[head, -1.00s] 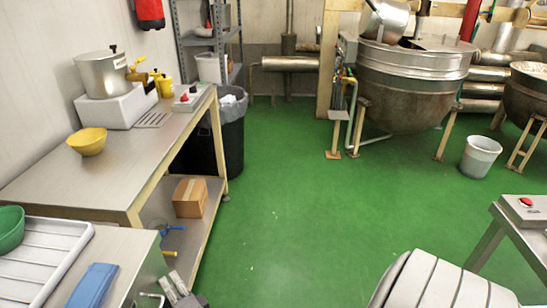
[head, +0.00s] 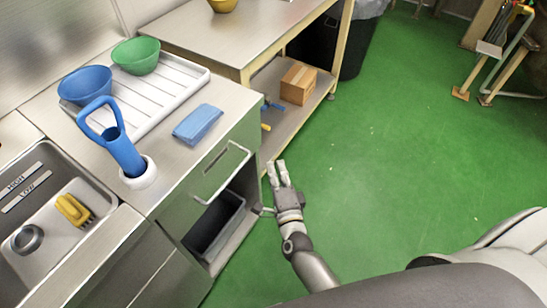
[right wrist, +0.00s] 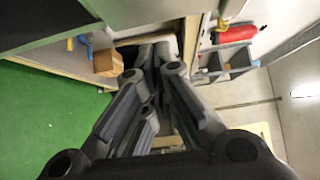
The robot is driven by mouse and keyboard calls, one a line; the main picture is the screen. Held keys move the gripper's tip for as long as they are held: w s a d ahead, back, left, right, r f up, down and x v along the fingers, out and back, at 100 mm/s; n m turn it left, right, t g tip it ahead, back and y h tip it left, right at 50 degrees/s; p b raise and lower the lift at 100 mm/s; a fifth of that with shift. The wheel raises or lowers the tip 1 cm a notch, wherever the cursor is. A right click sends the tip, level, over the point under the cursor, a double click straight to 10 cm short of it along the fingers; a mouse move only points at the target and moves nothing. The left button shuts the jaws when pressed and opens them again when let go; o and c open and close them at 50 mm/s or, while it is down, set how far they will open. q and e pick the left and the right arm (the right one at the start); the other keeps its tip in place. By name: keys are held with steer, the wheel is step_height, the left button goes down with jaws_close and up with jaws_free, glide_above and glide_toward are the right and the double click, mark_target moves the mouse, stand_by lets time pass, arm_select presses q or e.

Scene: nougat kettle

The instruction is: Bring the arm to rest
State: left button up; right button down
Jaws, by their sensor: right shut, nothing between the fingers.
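My right gripper (head: 277,174) is in the middle of the head view, in front of the metal counter's drawer handle side and over the green floor. Its fingers are shut and hold nothing. In the right wrist view the dark fingers (right wrist: 148,60) come together with nothing between them. My right arm reaches up from the bottom of the head view. My left gripper is not in view.
The metal counter (head: 165,190) holds a white drying rack (head: 180,95), blue bowl (head: 85,86), green bowl (head: 136,56), blue cloth (head: 198,124) and a blue tool in a white holder (head: 143,175). A cardboard box (head: 297,84) sits on a low shelf.

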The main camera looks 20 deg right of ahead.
steer(key=shift+s+a, duration=0.15)
steer(key=shift+s, duration=1.4)
